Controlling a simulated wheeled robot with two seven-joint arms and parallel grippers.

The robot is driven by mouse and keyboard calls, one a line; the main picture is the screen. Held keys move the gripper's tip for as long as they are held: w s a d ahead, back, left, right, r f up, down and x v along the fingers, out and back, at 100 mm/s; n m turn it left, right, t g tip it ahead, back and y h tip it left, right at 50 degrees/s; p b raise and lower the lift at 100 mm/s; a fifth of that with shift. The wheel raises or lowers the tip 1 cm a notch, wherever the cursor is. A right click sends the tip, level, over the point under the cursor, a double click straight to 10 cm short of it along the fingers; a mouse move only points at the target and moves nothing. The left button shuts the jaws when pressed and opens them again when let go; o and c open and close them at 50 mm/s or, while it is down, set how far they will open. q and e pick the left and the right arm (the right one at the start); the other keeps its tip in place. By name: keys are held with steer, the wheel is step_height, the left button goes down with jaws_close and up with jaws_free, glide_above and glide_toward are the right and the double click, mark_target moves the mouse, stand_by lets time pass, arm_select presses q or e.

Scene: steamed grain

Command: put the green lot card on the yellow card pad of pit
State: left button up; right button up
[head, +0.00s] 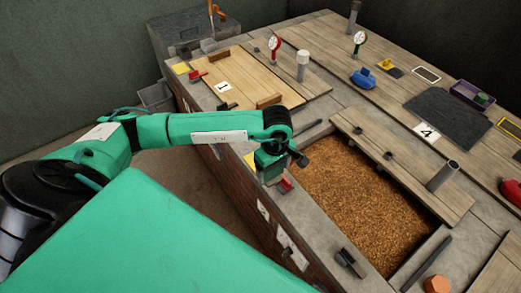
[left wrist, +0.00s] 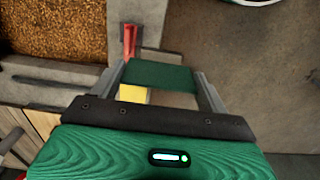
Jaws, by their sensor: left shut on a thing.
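The green lot card (left wrist: 158,76) lies between the fingers of my left gripper (left wrist: 164,80) in the left wrist view, and the gripper is shut on it. A yellow card pad (left wrist: 134,94) shows partly below the card, beside the near finger; the rest is covered. Whether the card touches the pad I cannot tell. In the head view my left gripper (head: 273,168) hangs over the stone edge of the open grain pit (head: 365,195), with a yellow patch of the pad (head: 250,160) beside it. The card cannot be made out there. My right gripper is out of view.
A red clip (head: 286,185) stands close to my left gripper; red also shows in the wrist view (left wrist: 129,40). A wooden lid (head: 400,165) lies across the pit's far side. A second yellow pad (head: 181,68) is by the closed pit (head: 245,80). A dark bracket (head: 349,262) sits on the near edge.

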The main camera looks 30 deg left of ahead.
arm_select(q)
steer(key=w+a+r+m+b, duration=0.2)
steer(key=w+a+r+m, duration=0.35)
steer(key=m, duration=1.05)
steer(key=w+a+r+m+b, duration=0.2)
steer(key=w+a+r+m, duration=0.4)
steer(key=m, duration=1)
steer(key=f, duration=0.7)
steer(key=s+f, duration=0.1)
steer(key=f, duration=0.6)
steer(key=f+p, duration=0.1)
steer(key=f, duration=0.6)
steer(key=shift+s+a+f, duration=0.2)
steer(key=shift+s+a, duration=0.05)
steer(key=shift+a, duration=0.1)
steer(key=shift+f, duration=0.35)
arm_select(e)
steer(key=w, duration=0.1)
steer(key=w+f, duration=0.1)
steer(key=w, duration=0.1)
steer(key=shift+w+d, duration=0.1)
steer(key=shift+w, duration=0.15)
